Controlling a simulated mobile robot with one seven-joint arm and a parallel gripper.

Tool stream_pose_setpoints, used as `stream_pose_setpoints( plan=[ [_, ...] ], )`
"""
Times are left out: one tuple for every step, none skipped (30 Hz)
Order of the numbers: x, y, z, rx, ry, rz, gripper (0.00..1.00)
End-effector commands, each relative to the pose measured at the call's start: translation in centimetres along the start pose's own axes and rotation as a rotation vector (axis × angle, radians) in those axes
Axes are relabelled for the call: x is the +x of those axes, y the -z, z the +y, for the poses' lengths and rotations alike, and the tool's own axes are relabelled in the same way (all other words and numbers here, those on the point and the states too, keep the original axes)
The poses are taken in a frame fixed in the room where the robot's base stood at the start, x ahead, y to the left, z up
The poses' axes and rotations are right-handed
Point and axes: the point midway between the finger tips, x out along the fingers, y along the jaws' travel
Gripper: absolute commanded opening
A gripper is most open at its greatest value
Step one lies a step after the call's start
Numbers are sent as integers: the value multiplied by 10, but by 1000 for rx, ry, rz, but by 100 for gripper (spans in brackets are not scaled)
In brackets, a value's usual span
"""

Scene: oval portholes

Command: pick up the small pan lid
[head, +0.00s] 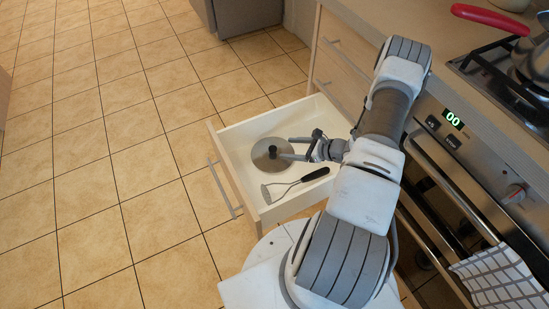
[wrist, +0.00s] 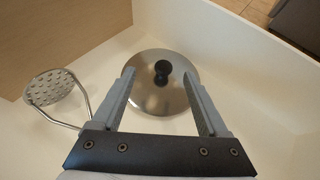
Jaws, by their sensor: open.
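The small pan lid (head: 264,156) is a round steel disc with a black knob. It lies in an open white drawer (head: 233,129). In the wrist view the lid (wrist: 150,97) is in the middle, its black knob (wrist: 162,72) pointing up. My gripper (head: 286,149) is inside the drawer, at the right side of the lid in the head view. In the wrist view my gripper (wrist: 160,72) is open, with one finger on each side of the knob. The knob shows between the fingertips, and neither finger visibly touches it. The fingers cover parts of the lid's rim.
A potato masher with a black handle (head: 315,174) lies in the drawer beside the lid; its perforated head (wrist: 53,87) shows at left in the wrist view. Drawer walls surround both. An oven (head: 470,170) and a counter stand at right. Tiled floor at left is clear.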

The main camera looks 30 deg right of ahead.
Motion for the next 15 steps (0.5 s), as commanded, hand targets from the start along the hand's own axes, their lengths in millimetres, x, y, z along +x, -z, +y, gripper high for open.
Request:
stream_pose_setpoints(
  plan=[
    [2,8,-1,21,14,-2,77],
    [2,10,-2,30,22,-2,77],
    [2,12,-3,38,29,-2,77],
    [4,14,-4,41,31,-2,77],
    [6,14,-4,43,33,-2,77],
    [10,15,-4,44,33,-3,77],
    [14,15,-4,44,33,-3,77],
    [17,15,-5,44,33,-2,77],
    [21,15,-5,44,33,-2,77],
    [24,15,-5,44,33,-1,77],
    [26,16,-5,44,32,-1,77],
    [28,16,-5,44,32,0,77],
    [31,16,-5,44,32,0,77],
    [33,17,-6,44,32,0,77],
    [38,18,-6,44,32,-1,77]
  ],
)
